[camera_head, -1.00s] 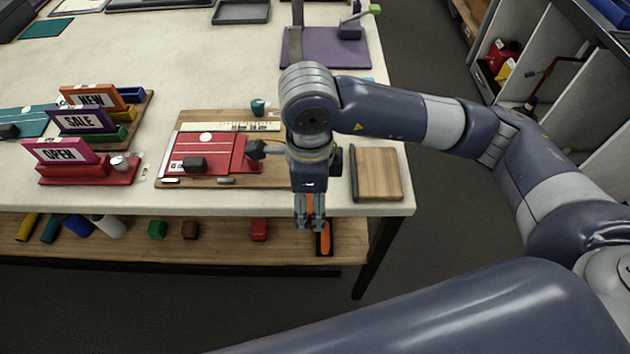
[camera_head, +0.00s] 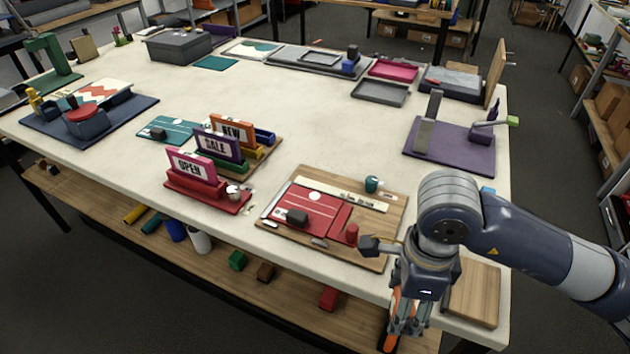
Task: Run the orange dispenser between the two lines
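An orange tool, which looks like the dispenser (camera_head: 389,341), shows at the table's front edge, at and below my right gripper's fingers. My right gripper (camera_head: 405,318) points down there, and its fingers partly cover the orange tool. I cannot tell whether the fingers are closed on it or it lies behind them on the lower shelf. A red sheet (camera_head: 325,207) with a white dot and thin pale lines lies on a wooden board (camera_head: 388,212), left of the gripper. A dark block (camera_head: 297,217) sits on the sheet. My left gripper is not in view.
A small red cylinder (camera_head: 352,233) and a teal one (camera_head: 372,184) stand on the board. A wooden block (camera_head: 472,292) lies right of the gripper. The OPEN sign (camera_head: 191,167) stands to the left. The table's centre (camera_head: 310,120) is clear.

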